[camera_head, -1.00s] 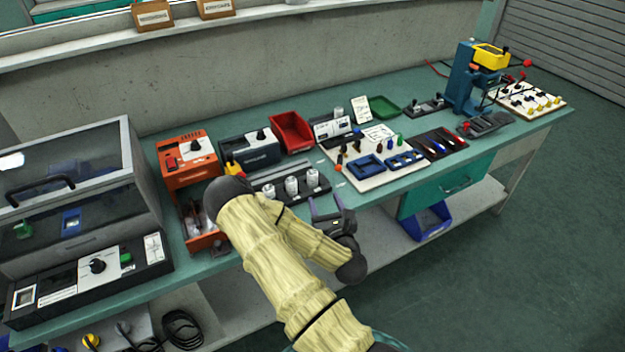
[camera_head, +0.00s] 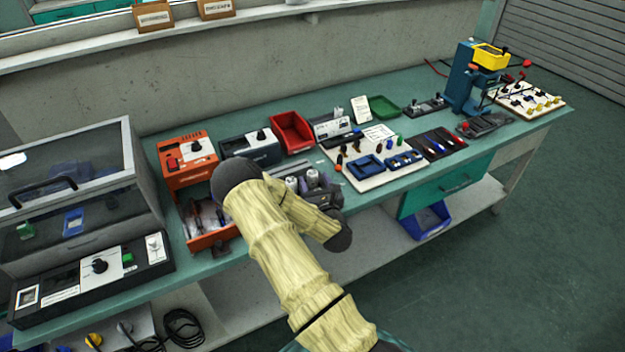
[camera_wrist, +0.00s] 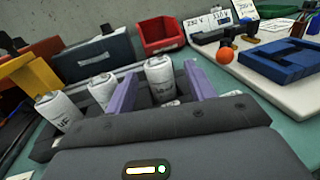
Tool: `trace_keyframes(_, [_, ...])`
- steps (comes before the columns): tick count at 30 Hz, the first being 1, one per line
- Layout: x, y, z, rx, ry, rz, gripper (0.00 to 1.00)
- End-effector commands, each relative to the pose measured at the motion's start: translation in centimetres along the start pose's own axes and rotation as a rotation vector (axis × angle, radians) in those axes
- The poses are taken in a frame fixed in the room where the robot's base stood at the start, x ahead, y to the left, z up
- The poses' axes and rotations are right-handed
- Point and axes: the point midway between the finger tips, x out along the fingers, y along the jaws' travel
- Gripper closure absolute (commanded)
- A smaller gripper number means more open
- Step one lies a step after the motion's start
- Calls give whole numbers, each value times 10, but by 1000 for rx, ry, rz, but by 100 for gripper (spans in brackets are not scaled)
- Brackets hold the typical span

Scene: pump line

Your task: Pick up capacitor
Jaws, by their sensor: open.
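Three white cylindrical capacitors stand upright in a dark rack (camera_wrist: 45,147). In the wrist view, the left one (camera_wrist: 57,110) leans in the tilted picture, the middle one (camera_wrist: 101,90) is just outside my left finger, and the right one (camera_wrist: 160,78) stands between my two purple fingers. My gripper (camera_wrist: 161,88) is open around the right capacitor, with gaps visible on both sides. In the head view, my gripper (camera_head: 315,184) is over the rack, and my arm and gripper hide much of the capacitors. The lower parts of the capacitors are partly hidden.
A red bin (camera_head: 292,132) and dark instrument box (camera_head: 250,146) stand behind the rack. An orange tool tray (camera_head: 212,238) is to the left. A white board (camera_head: 372,182) with blue holders lies to the right. A blue-yellow press (camera_head: 470,80) stands farther right.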

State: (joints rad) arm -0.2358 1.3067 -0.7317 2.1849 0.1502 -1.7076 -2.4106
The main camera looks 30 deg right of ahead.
Motion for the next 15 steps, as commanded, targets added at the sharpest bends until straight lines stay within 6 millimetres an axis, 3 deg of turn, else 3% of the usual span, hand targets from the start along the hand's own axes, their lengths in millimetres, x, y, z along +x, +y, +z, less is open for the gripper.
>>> trace_keyframes(6, [26,0,0,1,-2,0,45])
trace_keyframes(15, [28,1,-1,0,0,-1,45])
